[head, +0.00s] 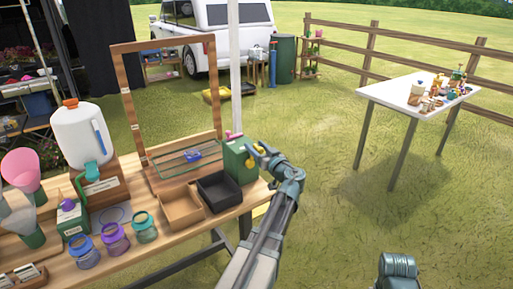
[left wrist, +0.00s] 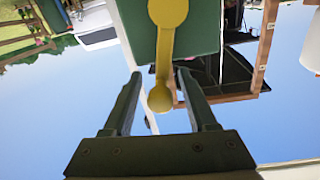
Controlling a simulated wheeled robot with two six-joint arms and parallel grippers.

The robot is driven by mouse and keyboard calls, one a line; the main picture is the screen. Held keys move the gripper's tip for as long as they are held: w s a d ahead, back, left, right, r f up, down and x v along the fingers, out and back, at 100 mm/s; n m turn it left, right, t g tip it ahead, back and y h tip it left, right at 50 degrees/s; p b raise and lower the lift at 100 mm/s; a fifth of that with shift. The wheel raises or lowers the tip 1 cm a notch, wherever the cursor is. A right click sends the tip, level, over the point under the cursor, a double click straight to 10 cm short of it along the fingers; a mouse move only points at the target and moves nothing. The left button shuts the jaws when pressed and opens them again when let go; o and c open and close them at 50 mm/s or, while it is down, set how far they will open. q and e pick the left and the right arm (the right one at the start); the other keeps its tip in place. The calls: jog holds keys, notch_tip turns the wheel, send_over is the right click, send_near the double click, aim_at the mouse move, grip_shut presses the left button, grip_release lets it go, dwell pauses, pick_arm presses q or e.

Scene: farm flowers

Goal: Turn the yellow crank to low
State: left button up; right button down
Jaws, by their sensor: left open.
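The yellow crank (head: 247,163) is on the side of a green box (head: 236,158) at the right end of the wooden table. In the left wrist view, which looks upside down, the crank (left wrist: 165,55) has a round hub on the green box (left wrist: 205,30) and a round knob at the other end. My left gripper (head: 262,155) is right beside the box. In the wrist view its open fingers (left wrist: 158,74) stand on either side of the crank's knob end, with a gap visible on both sides. Any low marking is not readable.
A black tray (head: 219,190) and a wooden tray (head: 181,207) sit in front of the box. A wooden frame (head: 128,100) stands behind. Several jars and a white jug (head: 80,135) are further left. A white table (head: 400,95) stands apart on the grass at right.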

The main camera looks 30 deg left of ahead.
pick_arm(q)
grip_shut()
dwell(1.3)
